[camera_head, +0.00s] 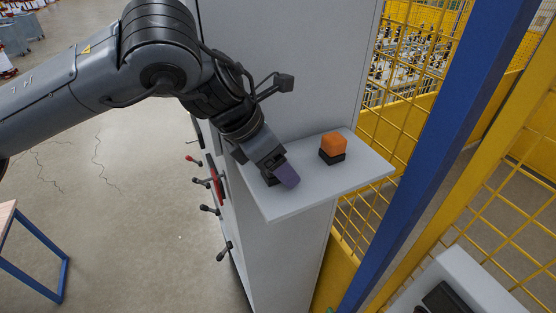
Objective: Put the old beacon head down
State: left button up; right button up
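My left gripper (276,170) reaches down from the left over a light grey shelf (290,206). A dark piece beside the block is mostly hidden by the gripper. An orange block (334,143) stands on a black base (331,157) on the shelf, to the right of the gripper and apart from it. My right gripper is not in view.
The shelf sticks out from a tall grey cabinet (290,60) with several black and red levers (206,181) on its left side. A blue post (430,130) and yellow mesh fence (412,50) stand to the right. The shelf's front part is clear.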

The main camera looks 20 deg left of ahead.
pick_arm(q)
jog(key=shift+r, duration=0.1)
jog(key=b+v, duration=0.1)
jog(key=v, duration=0.4)
jog(key=shift+s+a+r+b, duration=0.1)
jog(key=shift+r+b, duration=0.2)
jog(key=shift+r, duration=0.05)
jog(key=v, duration=0.6)
jog(key=shift+p, duration=0.3)
jog(key=shift+a+r, duration=0.1)
